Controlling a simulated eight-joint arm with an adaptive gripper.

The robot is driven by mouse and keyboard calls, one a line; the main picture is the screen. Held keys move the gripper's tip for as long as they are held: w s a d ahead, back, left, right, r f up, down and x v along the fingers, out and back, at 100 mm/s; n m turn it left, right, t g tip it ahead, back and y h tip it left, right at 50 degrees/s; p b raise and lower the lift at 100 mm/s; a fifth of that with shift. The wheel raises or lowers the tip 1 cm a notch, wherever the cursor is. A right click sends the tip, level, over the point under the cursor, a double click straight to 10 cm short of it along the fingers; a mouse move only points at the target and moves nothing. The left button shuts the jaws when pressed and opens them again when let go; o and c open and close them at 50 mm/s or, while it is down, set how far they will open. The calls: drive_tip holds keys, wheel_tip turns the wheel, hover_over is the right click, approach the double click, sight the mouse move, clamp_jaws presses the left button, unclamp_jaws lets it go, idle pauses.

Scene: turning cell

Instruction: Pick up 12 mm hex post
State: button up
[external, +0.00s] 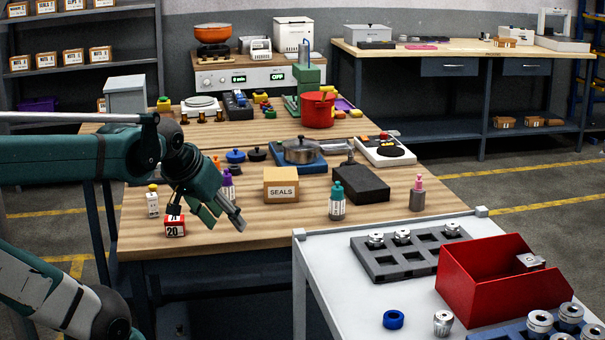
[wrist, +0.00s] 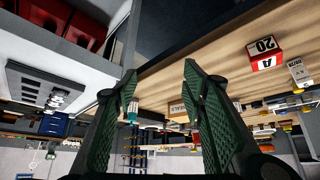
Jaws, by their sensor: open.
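My gripper (external: 232,216) is over the front edge of the wooden bench, pointing down and to the right. In the wrist view its two dark green fingers (wrist: 160,75) are spread wide with nothing between them. I cannot single out a 12 mm hex post for certain. Several small metal parts stand on the white cart to the right: one loose part (external: 442,323) near the front, round-topped parts (external: 402,236) in a grey tray (external: 375,270), and more (external: 570,315) in a blue holder. All are well apart from my gripper.
A red open bin (external: 487,285) with a metal block (external: 530,262) and a blue ring (external: 393,319) are on the cart. A red "20" block (external: 175,227), a SEALS box (external: 281,185) and bottles (external: 337,202) stand on the bench near my gripper.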

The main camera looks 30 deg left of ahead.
drive_tip(key=shift+w+r, duration=0.1)
drive_tip(key=shift+r, duration=0.05)
drive_tip(key=w+d+r+m+g+h+p, duration=0.1)
drive_tip(key=w+d+r+m+p, duration=0.15)
drive_tip(key=w+r, duration=0.35)
drive_tip(key=w+d+r+m+g+p, duration=0.1)
drive_tip(key=w+d+r+p, duration=0.15)
drive_tip(key=w, duration=0.45)
drive_tip(key=m+g+h+p, duration=0.35)
drive_tip(key=m+p, duration=0.75)
drive_tip(key=p, duration=0.5)
hover_over(412, 189)
drive_tip(key=a, duration=0.1)
wheel_tip(412, 189, down, 9)
drive_tip(key=shift+s, duration=0.15)
drive_tip(key=shift+g, duration=0.25)
drive_tip(key=shift+x, duration=1.25)
drive_tip(key=shift+f, duration=0.1)
